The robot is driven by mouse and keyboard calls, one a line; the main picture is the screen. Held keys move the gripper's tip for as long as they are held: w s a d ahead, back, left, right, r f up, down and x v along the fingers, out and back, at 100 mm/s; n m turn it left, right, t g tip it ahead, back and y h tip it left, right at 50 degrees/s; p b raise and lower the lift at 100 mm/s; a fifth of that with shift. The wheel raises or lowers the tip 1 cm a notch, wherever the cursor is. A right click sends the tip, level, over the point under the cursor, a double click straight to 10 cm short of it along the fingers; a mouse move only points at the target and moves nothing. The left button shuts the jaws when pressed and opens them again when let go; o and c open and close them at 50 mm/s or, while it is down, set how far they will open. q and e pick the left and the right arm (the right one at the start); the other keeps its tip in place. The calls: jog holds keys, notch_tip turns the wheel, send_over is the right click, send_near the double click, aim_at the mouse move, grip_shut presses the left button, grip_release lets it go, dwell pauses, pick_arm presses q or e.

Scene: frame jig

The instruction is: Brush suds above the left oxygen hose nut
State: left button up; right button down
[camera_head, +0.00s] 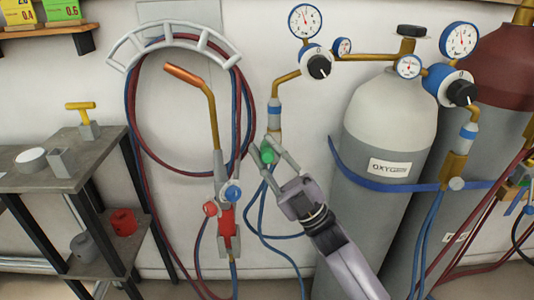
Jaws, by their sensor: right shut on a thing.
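My right gripper (268,155) comes up from the lower right and is shut on a small green thing (267,152). Only part of the green thing shows between the fingers; I cannot tell whether it is the brush. The left oxygen outlet (274,108), a blue and silver fitting on a bent brass pipe, hangs just above the fingertips. Its brass lower end (274,126) is close to the gripper, and the fingers partly hide the place where the nut and blue hose (261,205) meet. No suds can be made out. My left gripper is out of view.
The grey oxygen cylinder (385,125) stands right of the gripper, with gauges and regulators (318,67) above. A torch (216,170) and coiled hoses (130,110) hang to the left. A grey shelf (25,182) with small parts is at far left.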

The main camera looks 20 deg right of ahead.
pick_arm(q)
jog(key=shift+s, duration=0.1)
pick_arm(e)
jog(key=shift+w, duration=0.1)
jog(key=shift+w, duration=0.25)
jog(key=shift+d, duration=0.1)
jog(key=shift+s+d, duration=0.25)
jog(key=shift+d, duration=0.3)
jog(key=shift+w+a, duration=0.2)
jog(key=shift+a, duration=0.4)
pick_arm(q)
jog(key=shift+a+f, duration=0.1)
